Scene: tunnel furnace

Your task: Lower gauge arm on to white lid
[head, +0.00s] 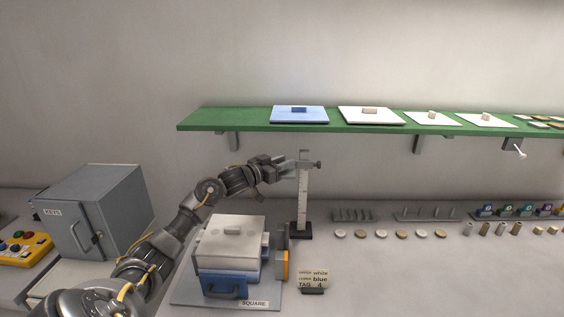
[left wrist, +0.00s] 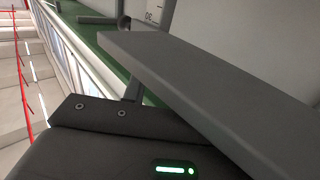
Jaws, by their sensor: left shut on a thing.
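The height gauge stands upright on a black base (head: 300,231), with a pale graduated column (head: 303,198). Its gauge arm (head: 309,164) sits near the top of the column, well above the lid. My left gripper (head: 290,165) is shut on the gauge arm, reaching in from the left. In the left wrist view a grey finger (left wrist: 205,90) fills the middle, and part of the graduated column (left wrist: 154,12) shows at the top; the grasp itself is hidden.
A plate marked SQUARE (head: 190,292) lies under the box, with an orange-edged block (head: 285,265) beside it. A sign (head: 313,277) stands in front. A grey key cabinet (head: 95,215) is at left. A green shelf (head: 250,122) with plates runs above. Small parts line the bench at right.

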